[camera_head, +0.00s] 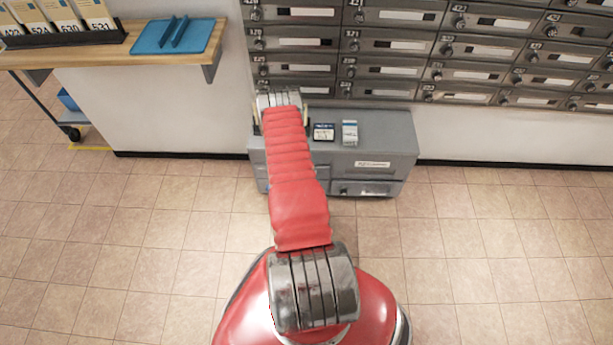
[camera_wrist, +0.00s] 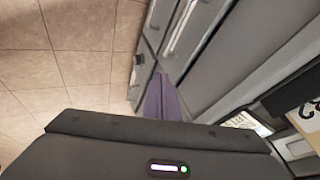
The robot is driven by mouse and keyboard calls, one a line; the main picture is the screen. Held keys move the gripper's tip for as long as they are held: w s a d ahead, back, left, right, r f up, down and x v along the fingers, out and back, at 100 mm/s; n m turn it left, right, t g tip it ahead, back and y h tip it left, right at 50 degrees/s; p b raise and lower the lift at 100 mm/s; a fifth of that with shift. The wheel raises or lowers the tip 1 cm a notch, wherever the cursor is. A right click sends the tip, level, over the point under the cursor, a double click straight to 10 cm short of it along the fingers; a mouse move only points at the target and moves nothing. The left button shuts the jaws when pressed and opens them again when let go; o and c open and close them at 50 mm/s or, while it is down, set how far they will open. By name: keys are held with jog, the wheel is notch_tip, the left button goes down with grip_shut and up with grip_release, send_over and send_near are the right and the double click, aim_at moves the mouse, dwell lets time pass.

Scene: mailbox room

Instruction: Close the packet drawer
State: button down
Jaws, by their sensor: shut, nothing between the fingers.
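A low grey cabinet (camera_head: 392,130) stands against the wall under the mailboxes. Its right front has an upper drawer (camera_head: 345,166) with a white label and a lower drawer (camera_head: 360,189). My gripper (camera_wrist: 160,92) shows as shut purple fingers with nothing held, close to the cabinet front; contact is unclear. In the head view my arm hides the fingers.
Grey mailboxes (camera_head: 395,42) fill the wall above. The tiled floor (camera_head: 480,250) is clear.

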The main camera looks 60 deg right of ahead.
jog(key=shift+v, duration=2.4)
jog(key=w+a+f+n+t+y, duration=0.2)
jog(key=a+n+y, duration=0.3)
jog(key=a, duration=0.6)
jog(key=w+a+r+n+y, duration=0.1)
jog(key=w+a+r+n, duration=0.2)
jog(key=a+r, duration=0.35)
jog(key=w+a+r+n+y, duration=0.1)
jog(key=w+a+r+n, duration=0.25)
jog(key=r, duration=0.65)
jog(key=w+a+r+n+y, duration=0.2)
jog(key=w+a+r+n, duration=0.15)
jog(key=r, duration=0.45)
jog(key=s+a+r+n+t, duration=0.1)
jog(key=s+a+r+n, duration=0.3)
jog(key=a+r, duration=0.4)
jog(key=s+a+r+n+t+h, duration=0.1)
jog(key=s+a+r+n, duration=0.3)
jog(key=a+r, duration=0.5)
jog(key=s+a+r+n+t, duration=0.3)
jog(key=s+a+r+n, duration=0.2)
jog(key=r, duration=1.9)
jog(key=a+n, duration=0.1)
jog(key=a, duration=0.2)
jog(key=shift+a+r+h, duration=0.2)
jog(key=shift+r+h, duration=0.2)
